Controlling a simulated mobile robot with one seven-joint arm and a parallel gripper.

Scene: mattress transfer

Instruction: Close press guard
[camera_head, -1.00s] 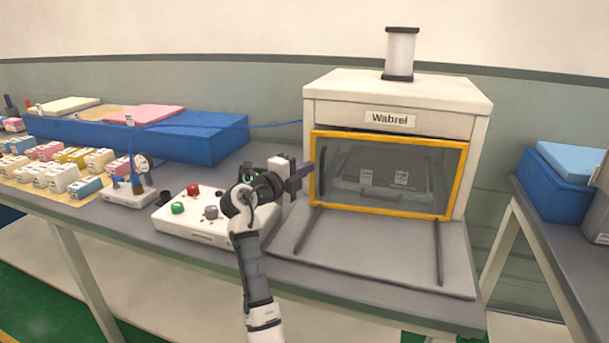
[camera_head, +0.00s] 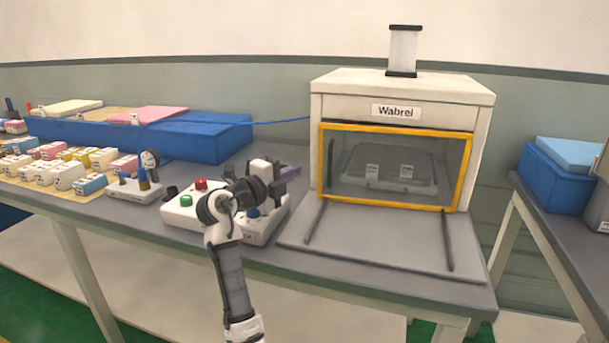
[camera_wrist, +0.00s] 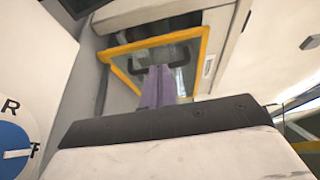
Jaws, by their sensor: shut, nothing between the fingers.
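The press (camera_head: 400,95) is a white box labelled "Wabrel" with a cylinder on top. Its guard (camera_head: 321,190) is a clear panel in a yellow frame and stands upright across the front opening. A dark handle (camera_head: 331,163) is on the guard's left side. Two light parts on a plate show through the panel. My gripper (camera_head: 290,171) is left of the press, above the control box, apart from the guard. Its purple fingers (camera_wrist: 158,88) are together and empty in the wrist view, with the yellow guard frame (camera_wrist: 150,42) beyond them.
Two dark rails (camera_head: 435,235) run along the grey plate before the press. Gauge, small boxes and a blue bin (camera_head: 215,140) are to the left. Another table (camera_head: 560,230) stands right.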

